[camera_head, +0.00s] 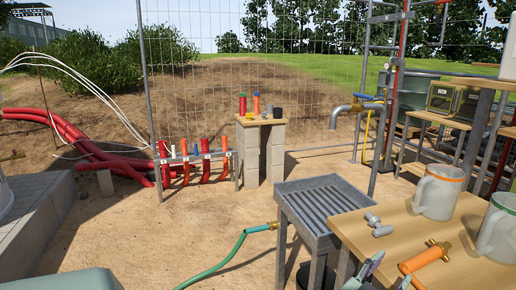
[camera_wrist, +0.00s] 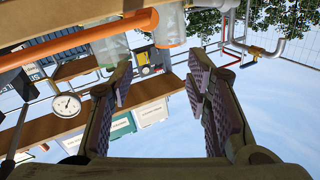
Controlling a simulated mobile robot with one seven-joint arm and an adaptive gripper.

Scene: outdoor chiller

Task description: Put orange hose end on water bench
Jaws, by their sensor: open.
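The orange hose end (camera_head: 425,258), with a brass fitting, lies on the wooden tabletop (camera_head: 385,228) at the lower right in the head view. An orange hose length (camera_wrist: 85,37) crosses the upper left of the wrist view. The grey slatted bench (camera_head: 322,203) under the tap, seemingly the water bench, stands left of the wooden tabletop; its top is bare. My gripper (camera_head: 386,274) shows only as fingertips at the bottom edge of the head view, left of the orange hose end. In the wrist view my gripper (camera_wrist: 163,88) is open with nothing between its fingers.
A grey fitting (camera_head: 378,224) and two clear mugs (camera_head: 437,192) (camera_head: 497,228) share the wooden tabletop. A grey tap (camera_head: 357,108) rises behind the bench. A green hose (camera_head: 232,250) with a brass end reaches the bench's left side. Open sandy ground lies further left.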

